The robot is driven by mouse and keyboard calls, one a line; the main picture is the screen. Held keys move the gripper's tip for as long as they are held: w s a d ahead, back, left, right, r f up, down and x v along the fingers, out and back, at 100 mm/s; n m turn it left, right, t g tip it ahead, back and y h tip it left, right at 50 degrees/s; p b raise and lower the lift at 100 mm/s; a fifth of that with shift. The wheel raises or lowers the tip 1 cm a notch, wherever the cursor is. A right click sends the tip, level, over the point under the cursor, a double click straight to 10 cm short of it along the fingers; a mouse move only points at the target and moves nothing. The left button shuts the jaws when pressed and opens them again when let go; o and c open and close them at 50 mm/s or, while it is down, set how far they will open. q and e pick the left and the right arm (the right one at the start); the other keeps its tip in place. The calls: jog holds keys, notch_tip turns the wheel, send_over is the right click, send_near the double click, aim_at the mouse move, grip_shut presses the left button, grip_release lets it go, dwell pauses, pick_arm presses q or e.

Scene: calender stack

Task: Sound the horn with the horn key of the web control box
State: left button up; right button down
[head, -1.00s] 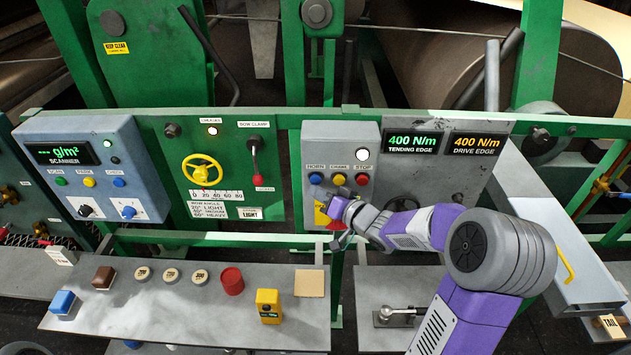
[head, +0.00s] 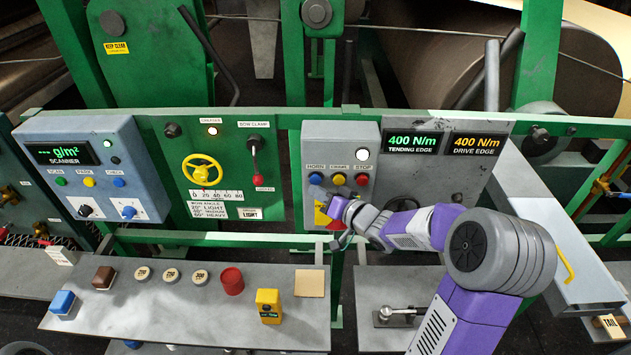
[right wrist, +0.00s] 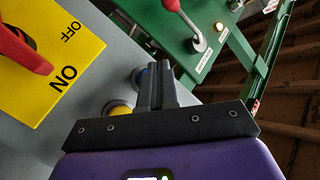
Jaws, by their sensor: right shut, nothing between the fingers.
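The web control box (head: 340,150) is a grey box on the green rail. It has a blue horn key (head: 316,178) at the left, a yellow crawl key (head: 339,179) and a red stop key (head: 362,180), with a lit white lamp above stop. My right gripper (head: 324,192) is shut and empty, its tips just below the horn key. In the right wrist view the shut fingers (right wrist: 156,70) point at the blue horn key (right wrist: 138,76) and partly hide it. I cannot tell whether they touch it. My left gripper is not in view.
A yellow ON/OFF plate with a red switch (right wrist: 25,50) sits close to the gripper on the box. The scanner box (head: 95,165) and yellow handwheel (head: 202,170) are to the left. A grey shelf (head: 190,325) below holds blocks, discs and a yellow device (head: 268,304).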

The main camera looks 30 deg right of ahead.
jog(key=shift+w, duration=0.1)
jog(key=shift+w+d, duration=0.2)
jog(key=shift+w, duration=0.1)
jog(key=shift+w+d+p, duration=0.3)
jog(key=shift+w+p, duration=0.1)
jog(key=shift+p, duration=0.05)
dwell(0.7)
dwell(0.4)
jog(key=shift+s+a, duration=0.5)
jog(key=shift+s, duration=0.3)
jog(key=shift+s+a+b, duration=0.15)
jog(key=shift+s+a, duration=0.3)
jog(key=shift+s, duration=0.25)
jog(key=shift+s+a+b, duration=0.1)
jog(key=shift+s+a, duration=0.3)
jog(key=shift+s, duration=0.35)
jog(key=shift+s+a+b, duration=0.15)
jog(key=shift+s+a, duration=0.3)
jog(key=shift+s, duration=0.25)
